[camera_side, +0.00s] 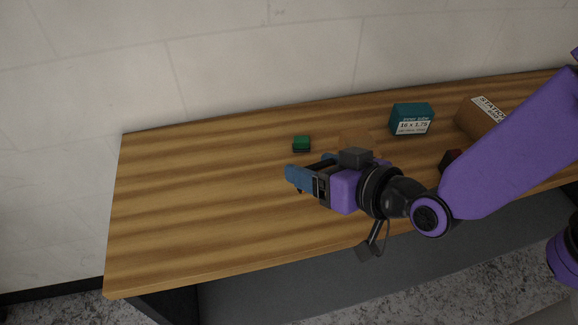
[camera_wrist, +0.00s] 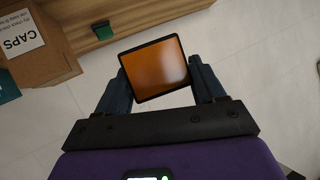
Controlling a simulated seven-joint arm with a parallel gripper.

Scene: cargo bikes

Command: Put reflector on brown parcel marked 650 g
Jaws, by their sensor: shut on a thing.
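My gripper (camera_side: 308,170) is above the table, its blue fingers pointing left in the side view. In the wrist view my gripper (camera_wrist: 161,84) is shut on an orange reflector (camera_wrist: 155,68) with a dark rim, held between the two fingertips. The side view does not clearly show the reflector. A brown parcel (camera_wrist: 62,58) with a white label reading "CAPS" is at the upper left of the wrist view. A brown surface (camera_side: 355,136), partly hidden behind my gripper, shows in the side view. I cannot read a 650 g mark on any parcel.
A green block (camera_side: 301,144) lies behind my fingers on the wooden table (camera_side: 190,220). A teal box (camera_side: 411,117) and another brown labelled box (camera_side: 475,120) stand at the right. A dark red and black item (camera_side: 451,159) is partly hidden by my arm. The table's left is clear.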

